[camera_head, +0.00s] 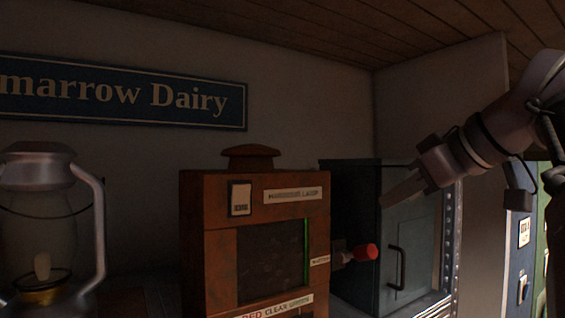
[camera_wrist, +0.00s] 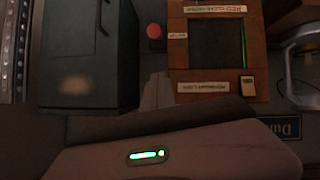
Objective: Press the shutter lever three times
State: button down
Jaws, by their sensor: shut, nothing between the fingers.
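The shutter lever, a short stem with a red knob (camera_head: 365,252), sticks out from the right side of a rusty-orange lamp box (camera_head: 198,260). A small partly legible label sits beside it. In the wrist view, which is upside down, the red knob (camera_wrist: 155,31) shows next to the lamp box (camera_wrist: 176,60). My gripper (camera_head: 384,203) is shut and empty. It points down and left, above and slightly right of the knob, apart from it in the picture. In the wrist view its finger (camera_wrist: 156,92) shows below the knob.
A dark grey-green cabinet (camera_head: 360,215) with a handle stands right of the lamp box, behind the knob. A glass lantern (camera_head: 40,167) stands at the left. A blue dairy sign (camera_head: 120,92) hangs on the back wall. Open air surrounds my gripper above the knob.

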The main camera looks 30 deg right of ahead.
notch_tip(320, 180, up, 2)
jog(key=g+p, duration=0.1)
jog(key=p, duration=0.1)
jog(key=shift+w+p, duration=0.15)
jog(key=shift+p, duration=0.2)
send_over(368, 245)
jog(key=w, duration=0.1)
jog(key=f, duration=0.5)
jog(key=shift+w+a+f, duration=0.15)
jog(key=shift+a+f, duration=0.1)
jog(key=shift+a, duration=0.15)
jog(key=f, duration=0.3)
jog(key=shift+s+d+f, duration=0.15)
jog(key=shift+s+d, duration=0.15)
jog(key=shift+d, duration=0.05)
jog(key=shift+s+f, duration=0.35)
jog(key=shift+w+d, duration=0.1)
jog(key=shift+w, duration=0.05)
